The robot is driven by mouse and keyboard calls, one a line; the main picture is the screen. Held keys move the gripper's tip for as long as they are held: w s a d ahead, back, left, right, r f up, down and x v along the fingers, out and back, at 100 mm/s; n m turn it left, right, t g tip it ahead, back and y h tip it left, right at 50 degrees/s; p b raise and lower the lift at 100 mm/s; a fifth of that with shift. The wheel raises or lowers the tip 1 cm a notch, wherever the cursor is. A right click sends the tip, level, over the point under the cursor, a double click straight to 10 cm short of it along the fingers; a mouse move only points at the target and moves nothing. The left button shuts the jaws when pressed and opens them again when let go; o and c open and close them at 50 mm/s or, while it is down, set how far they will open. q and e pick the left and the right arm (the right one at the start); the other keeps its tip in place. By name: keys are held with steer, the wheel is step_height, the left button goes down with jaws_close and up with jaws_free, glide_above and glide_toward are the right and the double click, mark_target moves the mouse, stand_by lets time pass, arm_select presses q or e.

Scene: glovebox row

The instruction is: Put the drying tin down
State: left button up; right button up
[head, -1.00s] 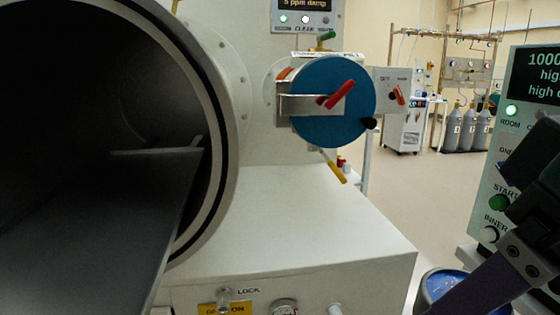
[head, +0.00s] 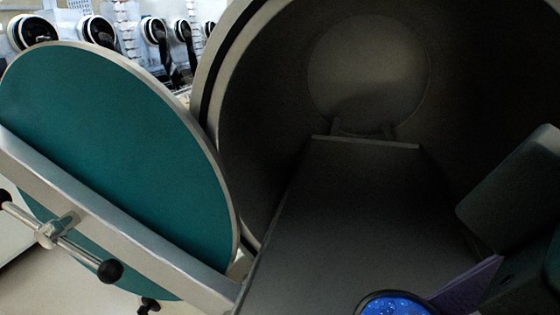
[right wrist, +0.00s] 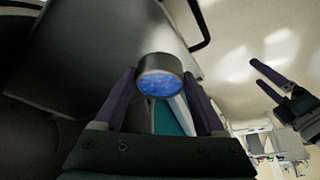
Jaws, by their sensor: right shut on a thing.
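The drying tin is a short dark round tin with blue beads (head: 393,304), cut off by the lower edge of the head view. In the right wrist view the tin (right wrist: 160,77) is between the purple fingertips of my right gripper (right wrist: 160,75), which is shut on it. In the head view my right arm comes in from the right, with a purple finger beside the tin. The tin appears in front of the chamber's flat tray (head: 350,220); I cannot tell its height over it. My left gripper (right wrist: 257,73) shows at the right of the right wrist view, fingers apart and empty.
The round chamber (head: 270,110) is open, and its tray looks bare. Its green round door (head: 110,140), with a metal bar and handle, stands swung open at the left. Round glove ports (head: 100,30) line the background.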

steer(key=shift+w+d+f+b, duration=0.25)
steer(key=shift+w+f+b, duration=0.5)
steer(key=shift+b, duration=0.35)
steer(key=w+r, duration=0.1)
steer(key=w, duration=0.1)
steer(key=p, duration=0.1)
glide_toward(367, 240)
steer(key=shift+w+a+f, duration=0.55)
steer(key=shift+w+a, duration=0.1)
steer(key=shift+a, duration=0.15)
step_height(367, 240, down, 4)
steer(key=shift+w+f, duration=0.1)
steer(key=shift+w, duration=0.05)
arm_select(q)
step_height(367, 240, down, 2)
steer(key=shift+s+d+f, duration=0.1)
steer(key=shift+d+f, duration=0.05)
steer(key=shift+f, duration=0.1)
arm_select(e)
steer(key=shift+w+d+f, duration=0.1)
steer(key=shift+w, duration=0.15)
steer(key=shift+f, duration=0.1)
steer(key=o, duration=1.4)
arm_select(q)
steer(key=shift+r+p, duration=0.6)
steer(key=shift+p, duration=0.1)
arm_select(e)
steer(key=v, duration=1.2)
